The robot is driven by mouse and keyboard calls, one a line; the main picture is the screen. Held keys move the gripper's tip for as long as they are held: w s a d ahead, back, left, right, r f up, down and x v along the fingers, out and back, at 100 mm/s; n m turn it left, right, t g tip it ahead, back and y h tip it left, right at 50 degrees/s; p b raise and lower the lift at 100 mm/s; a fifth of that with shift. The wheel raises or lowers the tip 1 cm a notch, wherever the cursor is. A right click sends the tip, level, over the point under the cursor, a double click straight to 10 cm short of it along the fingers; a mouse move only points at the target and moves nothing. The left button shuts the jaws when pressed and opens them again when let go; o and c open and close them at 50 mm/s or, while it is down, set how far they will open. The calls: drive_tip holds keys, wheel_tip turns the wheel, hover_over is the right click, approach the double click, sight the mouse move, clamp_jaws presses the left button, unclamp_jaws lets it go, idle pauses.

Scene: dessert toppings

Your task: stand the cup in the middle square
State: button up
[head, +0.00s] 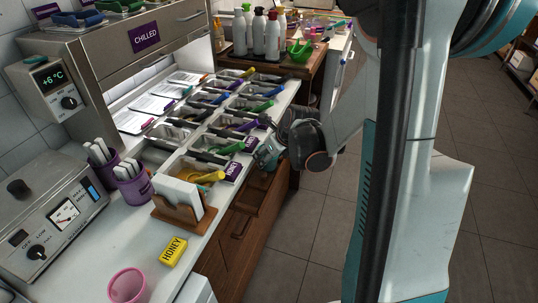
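A pink cup (127,285) stands at the bottom edge of the head view, on the near end of the white counter (112,222), and is partly cut off. I cannot make out a marked middle square in this view. My gripper (266,156) is at the counter's right edge, beside the topping bins and well beyond the cup. Its fingers are small and dark here, and I cannot tell whether they are open or shut. I see nothing clearly held in it.
Metal topping bins (190,134) with coloured scoops fill the counter's middle. Bottles (272,36) stand at the back. Open floor lies right.

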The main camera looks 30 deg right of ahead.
drive_tip(key=o, duration=0.9)
drive_tip(key=o, duration=0.4)
drive_tip(key=shift+r, duration=0.1)
wheel_tip(320, 180, up, 8)
drive_tip(key=p, duration=0.6)
idle(0.8)
